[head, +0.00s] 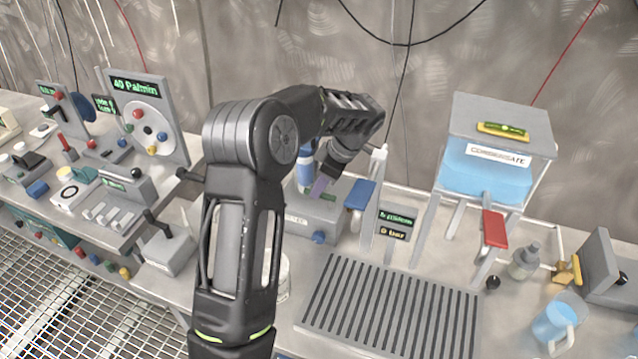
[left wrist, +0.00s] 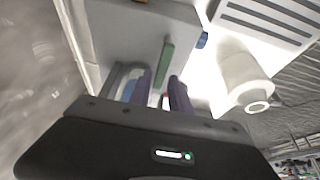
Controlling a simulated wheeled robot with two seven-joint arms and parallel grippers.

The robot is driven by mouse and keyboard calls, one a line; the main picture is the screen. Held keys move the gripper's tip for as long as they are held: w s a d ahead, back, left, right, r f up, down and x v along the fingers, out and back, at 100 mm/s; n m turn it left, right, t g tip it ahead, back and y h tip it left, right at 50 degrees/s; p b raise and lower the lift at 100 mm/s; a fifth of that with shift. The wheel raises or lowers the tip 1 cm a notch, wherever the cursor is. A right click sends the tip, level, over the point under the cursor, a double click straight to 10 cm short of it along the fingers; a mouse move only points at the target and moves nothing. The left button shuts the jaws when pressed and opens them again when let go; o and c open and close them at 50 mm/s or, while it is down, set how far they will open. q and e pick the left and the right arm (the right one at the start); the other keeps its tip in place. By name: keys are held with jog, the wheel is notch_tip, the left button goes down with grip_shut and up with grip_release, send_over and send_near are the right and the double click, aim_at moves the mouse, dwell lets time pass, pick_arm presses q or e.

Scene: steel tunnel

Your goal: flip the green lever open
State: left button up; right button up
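The green lever (left wrist: 167,60) shows in the left wrist view as a short upright green bar in front of a grey box (left wrist: 125,25). My left gripper (left wrist: 159,80) has its two purple-grey fingers apart, with the lower part of the lever appearing between or just beyond their tips. I cannot tell whether they touch it. In the head view my left gripper (head: 322,184) points down at the grey box (head: 318,222) on the bench. My right gripper is not in view.
A blue paddle (head: 360,194) stands just right of my gripper. A slatted grate (head: 390,310) lies in front. A condensate tank (head: 487,170) with a red handle (head: 494,229) stands to the right. A white cylinder (left wrist: 243,82) is near the box. Control panels (head: 148,120) fill the left.

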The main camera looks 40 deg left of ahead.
pick_arm(q)
jog(key=shift+a+f, duration=0.1)
jog(key=shift+f, duration=0.2)
jog(key=shift+c, duration=0.5)
grip_shut()
dwell(0.8)
